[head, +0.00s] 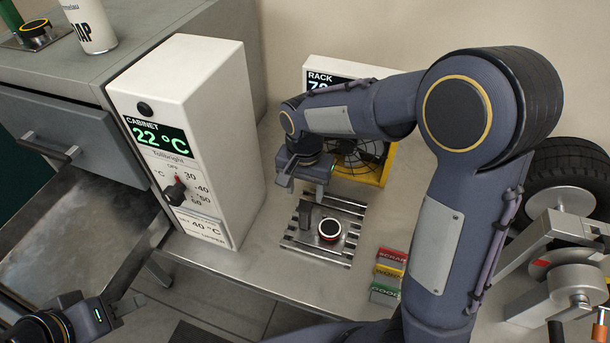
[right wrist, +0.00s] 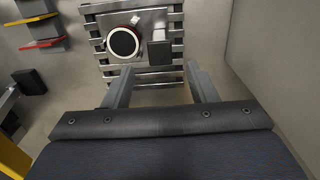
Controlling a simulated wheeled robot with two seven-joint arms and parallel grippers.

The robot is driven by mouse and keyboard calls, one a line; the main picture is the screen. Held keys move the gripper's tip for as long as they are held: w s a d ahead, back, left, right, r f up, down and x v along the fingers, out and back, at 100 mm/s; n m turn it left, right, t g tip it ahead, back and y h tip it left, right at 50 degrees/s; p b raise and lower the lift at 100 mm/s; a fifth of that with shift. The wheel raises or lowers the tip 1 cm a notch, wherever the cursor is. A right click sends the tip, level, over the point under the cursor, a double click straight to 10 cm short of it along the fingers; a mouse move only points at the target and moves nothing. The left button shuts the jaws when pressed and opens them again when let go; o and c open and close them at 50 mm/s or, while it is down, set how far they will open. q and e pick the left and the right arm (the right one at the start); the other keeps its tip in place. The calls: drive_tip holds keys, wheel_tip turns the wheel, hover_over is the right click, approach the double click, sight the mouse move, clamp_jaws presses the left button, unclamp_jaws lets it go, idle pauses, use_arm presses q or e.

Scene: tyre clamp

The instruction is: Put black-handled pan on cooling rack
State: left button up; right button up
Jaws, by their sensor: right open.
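The black-handled pan (head: 322,222) is a small flat metal pan with an upright dark handle (head: 305,213) and a round red-rimmed black-topped piece on it. It sits on the slatted metal cooling rack (head: 343,204). In the right wrist view the pan (right wrist: 138,18) and its dark handle (right wrist: 160,50) lie just beyond my right gripper (right wrist: 160,72). That gripper is open and empty, its two fingers apart, the handle lined up with the gap. In the head view the right gripper (head: 303,183) is above the handle. My left gripper (head: 108,312) is at the lower left; its fingers are unclear.
The white cabinet (head: 190,140) reading 22 °C stands left of the rack. A fan in a yellow frame (head: 360,160) and a RACK display (head: 330,80) stand behind. Coloured blocks (head: 388,275) are to the right, with a tyre (head: 570,170) and metal clamp (head: 565,250) beyond.

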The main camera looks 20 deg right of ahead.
drive_tip(key=s+d+r+n+t+y, duration=0.1)
drive_tip(key=s+d+r+y, duration=0.15)
drive_tip(key=s+r, duration=0.2)
drive_tip(key=s+d+r+n+t+y, duration=0.1)
drive_tip(key=s+d+r+n, duration=0.1)
drive_tip(key=s+d+r, duration=0.3)
drive_tip(key=s+a+f+n+t, duration=0.1)
drive_tip(key=s+n+t, duration=0.1)
drive_tip(key=s, duration=0.8)
drive_tip(key=shift+a+f+n+t, duration=0.25)
drive_tip(key=shift+a+n+t, duration=0.15)
drive_tip(key=shift+t, duration=0.5)
